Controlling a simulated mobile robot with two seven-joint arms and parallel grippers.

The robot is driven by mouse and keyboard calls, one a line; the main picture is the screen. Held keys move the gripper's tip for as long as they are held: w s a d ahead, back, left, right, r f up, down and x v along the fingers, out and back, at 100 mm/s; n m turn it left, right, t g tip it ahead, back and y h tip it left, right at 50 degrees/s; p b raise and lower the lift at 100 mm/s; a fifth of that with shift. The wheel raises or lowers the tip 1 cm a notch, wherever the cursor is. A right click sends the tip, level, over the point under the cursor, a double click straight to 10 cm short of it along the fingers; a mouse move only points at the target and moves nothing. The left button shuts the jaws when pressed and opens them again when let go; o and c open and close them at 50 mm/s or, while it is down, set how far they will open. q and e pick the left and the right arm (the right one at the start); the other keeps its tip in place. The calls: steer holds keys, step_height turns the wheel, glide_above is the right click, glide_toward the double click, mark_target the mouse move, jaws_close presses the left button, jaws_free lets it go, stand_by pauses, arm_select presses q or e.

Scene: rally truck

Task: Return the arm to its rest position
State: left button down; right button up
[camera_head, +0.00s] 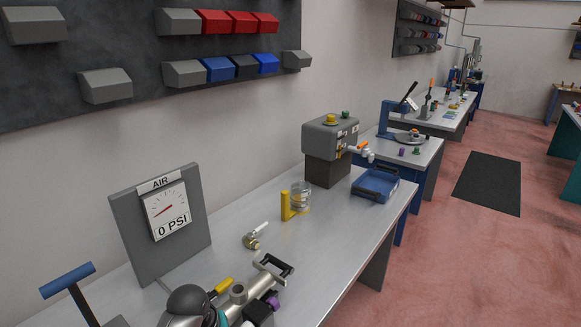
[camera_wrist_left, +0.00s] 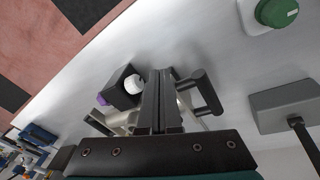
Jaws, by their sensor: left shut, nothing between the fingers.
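My left gripper (camera_wrist_left: 160,76) shows in the left wrist view with its two dark fingers together, shut and empty. Past the fingers, on their left, is a black block with a white round part and a purple knob (camera_wrist_left: 102,99). A dark handle (camera_wrist_left: 206,92) stands just right of the fingers. A silver tube lies partly hidden behind them. In the head view a silver tubular assembly (camera_head: 262,283) with a dark handle and a purple knob lies at the bench's near end. I cannot clearly make out the left gripper there. My right gripper is in neither view.
The metal bench (camera_head: 335,237) carries an air gauge (camera_head: 167,211) reading 0 PSI, a small valve (camera_head: 254,237), a glass jar (camera_head: 301,196), a grey machine (camera_head: 331,140) and a blue tray (camera_head: 375,185). A blue T-handle (camera_head: 67,280) rises at near left. The bench's front middle is clear.

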arm_select(q)
steer(key=s+r+m+t, duration=0.1)
steer(key=s+r+m, duration=0.25)
steer(key=s, duration=0.85)
steer(key=s+r+m, duration=0.3)
steer(key=s+m, duration=0.1)
steer(key=s, duration=0.7)
step_height(320, 180, down, 32)
steer(key=s+g+b, duration=0.1)
steer(key=s+b, duration=0.1)
steer(key=b, duration=0.9)
steer(key=s+a+f+b, duration=0.1)
steer(key=s+f+b, duration=0.3)
steer(key=s+f, duration=0.4)
steer(key=s+a+f+g+y+b, duration=0.1)
steer(key=s+f+b, duration=0.4)
steer(key=f, duration=1.1)
steer(key=s+a, duration=0.1)
steer(key=s, duration=0.1)
steer(key=shift+s+a+g, duration=0.3)
steer(key=shift+s, duration=0.1)
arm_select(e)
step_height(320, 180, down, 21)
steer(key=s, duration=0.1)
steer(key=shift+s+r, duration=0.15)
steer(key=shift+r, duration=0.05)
